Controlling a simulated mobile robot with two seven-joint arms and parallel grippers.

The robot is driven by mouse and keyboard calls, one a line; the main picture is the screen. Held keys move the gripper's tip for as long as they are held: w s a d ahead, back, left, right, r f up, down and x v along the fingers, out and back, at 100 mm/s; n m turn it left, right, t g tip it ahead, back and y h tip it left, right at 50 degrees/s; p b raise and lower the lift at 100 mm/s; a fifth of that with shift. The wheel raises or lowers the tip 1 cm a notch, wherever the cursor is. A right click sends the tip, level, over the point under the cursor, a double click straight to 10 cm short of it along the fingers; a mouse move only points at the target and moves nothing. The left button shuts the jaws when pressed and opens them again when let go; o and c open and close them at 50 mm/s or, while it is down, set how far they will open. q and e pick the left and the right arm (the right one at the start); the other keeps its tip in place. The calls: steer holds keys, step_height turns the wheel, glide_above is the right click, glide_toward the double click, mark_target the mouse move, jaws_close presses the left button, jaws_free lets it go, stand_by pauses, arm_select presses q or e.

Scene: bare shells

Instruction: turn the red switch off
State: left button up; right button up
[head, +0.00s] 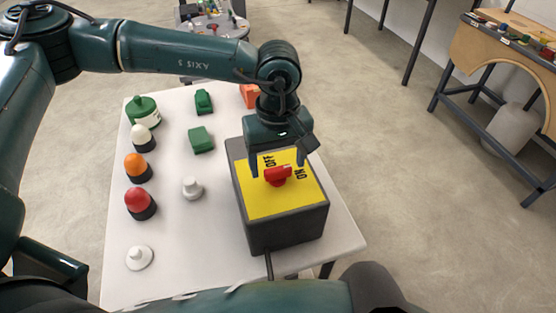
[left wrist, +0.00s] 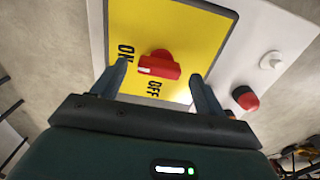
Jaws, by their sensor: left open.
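The red switch (head: 277,175) is a rotary knob on the yellow face (head: 258,203) of a dark grey box (head: 285,232) on the white table. OFF and ON are printed in black beside it. A pale mark on the knob lies at its end nearer ON. My left gripper (head: 278,167) points down over the yellow face, open, with a finger on either side of the knob. In the left wrist view the knob (left wrist: 160,65) sits between the two spread fingers (left wrist: 159,70), with gaps on both sides. My right gripper is not in view.
On the white table (head: 200,255) left of the box stand red (head: 140,203), orange (head: 137,167) and white (head: 142,137) domed buttons, white knobs (head: 192,187) and green pieces (head: 200,140). An orange piece (head: 249,96) is behind my arm. A wooden workbench (head: 505,50) stands far right.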

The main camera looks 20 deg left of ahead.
arm_select(q)
steer(key=shift+f, duration=0.75)
steer(key=shift+c, duration=0.4)
steer(key=c, duration=0.9)
